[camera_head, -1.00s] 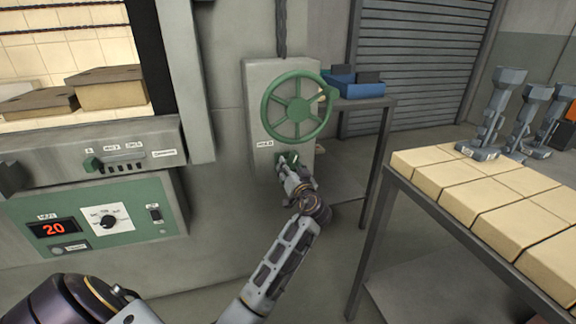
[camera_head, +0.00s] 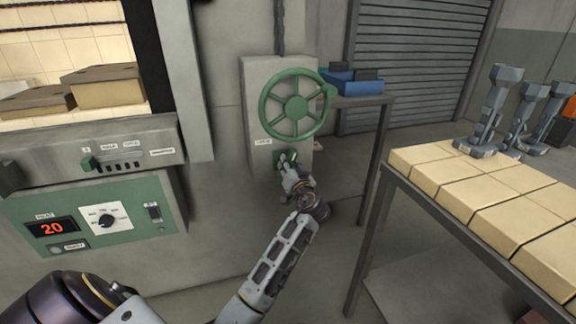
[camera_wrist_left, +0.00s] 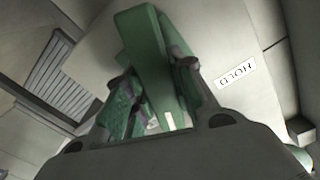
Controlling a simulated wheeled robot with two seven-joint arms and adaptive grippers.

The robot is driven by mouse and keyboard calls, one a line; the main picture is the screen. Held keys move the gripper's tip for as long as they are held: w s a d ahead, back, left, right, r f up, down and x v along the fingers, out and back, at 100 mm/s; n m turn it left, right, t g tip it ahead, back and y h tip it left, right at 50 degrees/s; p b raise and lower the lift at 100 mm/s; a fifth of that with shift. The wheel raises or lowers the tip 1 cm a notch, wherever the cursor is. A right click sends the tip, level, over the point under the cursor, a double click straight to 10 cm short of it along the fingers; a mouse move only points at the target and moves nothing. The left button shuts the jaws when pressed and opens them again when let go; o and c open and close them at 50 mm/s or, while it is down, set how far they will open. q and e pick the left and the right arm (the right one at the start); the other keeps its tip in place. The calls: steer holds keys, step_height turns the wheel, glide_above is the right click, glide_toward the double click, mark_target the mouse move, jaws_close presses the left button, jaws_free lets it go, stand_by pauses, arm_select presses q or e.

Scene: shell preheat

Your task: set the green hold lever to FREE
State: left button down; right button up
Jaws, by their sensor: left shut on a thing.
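The green hold lever (camera_wrist_left: 148,60) fills the middle of the left wrist view, between the two fingers of my left gripper (camera_wrist_left: 155,105). The fingers are shut on it. In the head view, my left gripper (camera_head: 287,163) is at the lever, low on the grey box (camera_head: 255,105) under the green handwheel (camera_head: 296,104). The gripper hides most of the lever there. A label reading HOLD (camera_wrist_left: 236,73) is beside the lever, and the same label (camera_head: 263,142) shows small in the head view. No FREE marking is legible. My right gripper is not in view.
The green spoked handwheel is just above my gripper. A furnace panel (camera_head: 90,215) with a red 20 display is at the left. A table of pale bricks (camera_head: 470,190) is at the right.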

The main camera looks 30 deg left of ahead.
arm_select(q)
steer(key=c, duration=2.2)
jaws_free()
steer(key=shift+r+m+p, duration=0.1)
steer(key=shift+m+p, duration=0.2)
steer(key=shift+m, duration=0.2)
jaws_close()
jaws_free()
steer(key=shift+m, duration=0.4)
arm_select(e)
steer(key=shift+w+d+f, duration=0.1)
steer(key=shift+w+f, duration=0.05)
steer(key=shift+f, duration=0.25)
arm_select(q)
steer(key=o, duration=1)
steer(key=shift+d, duration=0.1)
steer(key=v, duration=0.7)
steer(key=shift+s+d+f, duration=0.1)
steer(key=shift+s+f, duration=0.1)
steer(key=shift+f, duration=0.05)
